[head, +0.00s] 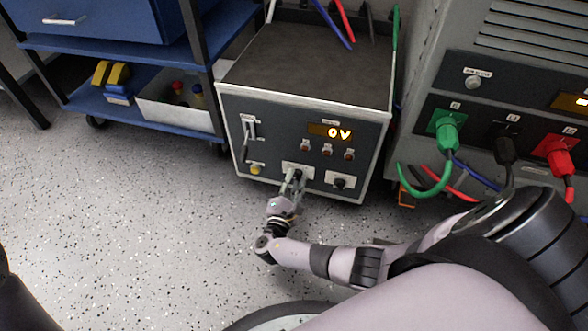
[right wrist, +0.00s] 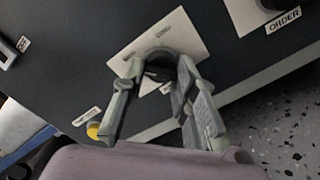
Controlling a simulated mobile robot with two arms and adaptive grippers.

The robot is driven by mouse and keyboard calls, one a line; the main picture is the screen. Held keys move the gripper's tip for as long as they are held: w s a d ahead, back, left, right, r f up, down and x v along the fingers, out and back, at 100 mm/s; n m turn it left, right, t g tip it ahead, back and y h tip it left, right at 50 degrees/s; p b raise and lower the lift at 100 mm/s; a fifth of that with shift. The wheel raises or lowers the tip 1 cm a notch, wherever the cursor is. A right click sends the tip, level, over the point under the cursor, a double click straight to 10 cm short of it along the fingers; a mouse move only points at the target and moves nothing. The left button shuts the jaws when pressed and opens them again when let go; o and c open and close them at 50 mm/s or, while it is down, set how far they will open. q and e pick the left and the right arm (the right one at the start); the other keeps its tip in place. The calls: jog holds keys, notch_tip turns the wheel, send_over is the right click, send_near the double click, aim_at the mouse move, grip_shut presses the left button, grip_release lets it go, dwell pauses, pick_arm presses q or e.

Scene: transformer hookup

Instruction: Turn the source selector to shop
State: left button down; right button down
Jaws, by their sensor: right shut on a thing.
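The source selector is a dark round knob (right wrist: 160,60) on a pale square plate (right wrist: 190,28), low on the front of the grey instrument box (head: 310,62). My right gripper (right wrist: 160,72) has a finger on each side of the knob and is shut on it. In the head view the right gripper (head: 296,181) reaches the plate from below and mostly covers the knob. The labels by the plate are partly hidden and too small to read. My left gripper is not in view.
The box's orange display (head: 330,132) reads 0 V. Another dark knob (head: 340,183) sits right of the gripper, and a yellow button (head: 256,169) to its left. A grey cabinet (head: 440,75) with green, black and red plugs stands at right. A blue cart (head: 190,55) is at left; speckled floor is clear.

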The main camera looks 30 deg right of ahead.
aim_at(297, 150)
jog(key=shift+w, duration=0.1)
jog(key=c, duration=1.3)
grip_release()
notch_tip(297, 150, up, 10)
